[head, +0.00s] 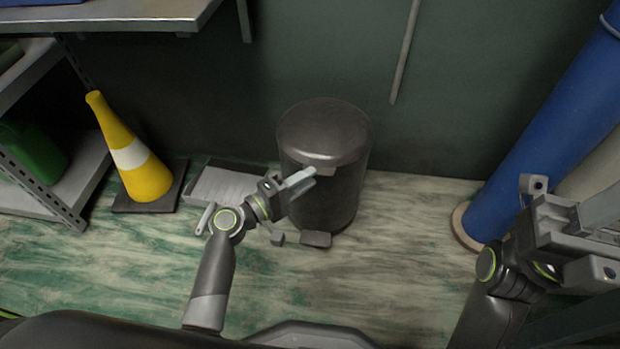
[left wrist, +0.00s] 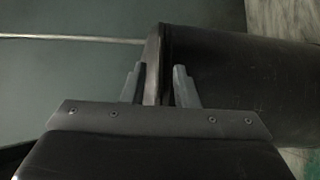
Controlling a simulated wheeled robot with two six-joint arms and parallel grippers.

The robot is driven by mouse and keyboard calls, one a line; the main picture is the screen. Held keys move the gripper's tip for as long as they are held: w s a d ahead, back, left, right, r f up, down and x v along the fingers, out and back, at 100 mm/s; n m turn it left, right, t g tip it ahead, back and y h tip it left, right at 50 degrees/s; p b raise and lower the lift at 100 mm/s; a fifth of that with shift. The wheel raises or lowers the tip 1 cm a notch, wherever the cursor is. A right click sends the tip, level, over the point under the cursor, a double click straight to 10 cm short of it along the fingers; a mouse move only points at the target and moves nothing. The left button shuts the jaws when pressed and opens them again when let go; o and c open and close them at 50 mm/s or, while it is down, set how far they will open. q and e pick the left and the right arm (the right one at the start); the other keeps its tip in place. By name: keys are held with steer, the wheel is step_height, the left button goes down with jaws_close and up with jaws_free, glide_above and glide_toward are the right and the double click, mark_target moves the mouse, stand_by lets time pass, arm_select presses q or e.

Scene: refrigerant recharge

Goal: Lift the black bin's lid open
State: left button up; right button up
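The black bin (head: 324,195) stands upright on the floor against the wall, with its domed lid (head: 324,128) down. A small tab (head: 319,172) sticks out from the lid's front edge. My left gripper (head: 305,180) is at this tab. In the left wrist view the bin (left wrist: 240,75) lies sideways, and the open fingers of my left gripper (left wrist: 160,82) stand on either side of the tab and lid edge, with a gap on the bin's side.
A pedal (head: 316,239) sits at the bin's foot. A yellow cone (head: 134,152) and a grey slatted panel (head: 225,187) are to the left, beside a metal shelf (head: 75,187). A blue cylinder (head: 545,135) stands at the right. Floor right of the bin is clear.

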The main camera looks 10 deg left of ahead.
arm_select(q)
steer(key=shift+x, duration=0.8)
jaws_close()
stand_by(1.0)
